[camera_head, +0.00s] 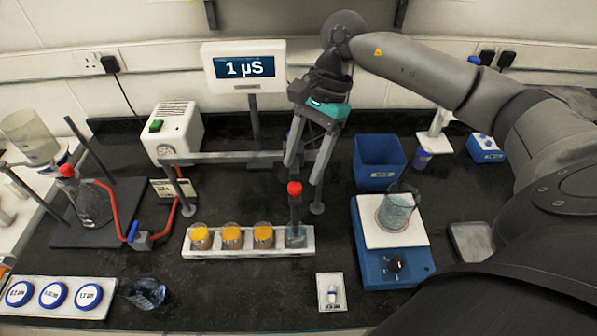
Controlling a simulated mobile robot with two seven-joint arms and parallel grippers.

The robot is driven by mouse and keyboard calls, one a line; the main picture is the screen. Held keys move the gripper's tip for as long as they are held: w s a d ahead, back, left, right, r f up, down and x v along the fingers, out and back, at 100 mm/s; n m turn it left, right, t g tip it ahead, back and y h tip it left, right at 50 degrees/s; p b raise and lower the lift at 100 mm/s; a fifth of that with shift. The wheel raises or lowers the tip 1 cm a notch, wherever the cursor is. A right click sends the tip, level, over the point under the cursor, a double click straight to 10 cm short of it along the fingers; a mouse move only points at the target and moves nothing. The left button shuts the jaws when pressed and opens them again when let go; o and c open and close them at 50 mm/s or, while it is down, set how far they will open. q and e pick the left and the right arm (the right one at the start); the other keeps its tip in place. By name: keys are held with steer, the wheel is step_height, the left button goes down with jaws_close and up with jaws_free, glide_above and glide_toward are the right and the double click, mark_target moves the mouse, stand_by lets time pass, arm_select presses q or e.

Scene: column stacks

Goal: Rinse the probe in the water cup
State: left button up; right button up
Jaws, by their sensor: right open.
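The probe (295,208) has a dark shaft and a red cap. It stands upright in a small clear cup of bluish liquid (296,239), at the right end of a white rack (215,252). I take this cup to be the water cup; no label on it is readable. My right gripper (304,172) is open, pointing down, with its fingers apart just above and behind the red cap. It holds nothing, and I cannot tell whether a finger touches the probe. A meter display (244,67) behind reads 1 µS. My left gripper is out of view.
Several cups with orange tops (231,237) fill the rack's left. A glass beaker (397,209) stands on a blue stirrer (391,262) to the right, near a blue bin (379,163). A metal bar (225,158) crosses behind the rack. The counter before the rack is partly clear.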

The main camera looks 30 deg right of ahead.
mark_target(296, 185)
steer(key=shift+x, duration=1.85)
jaws_close()
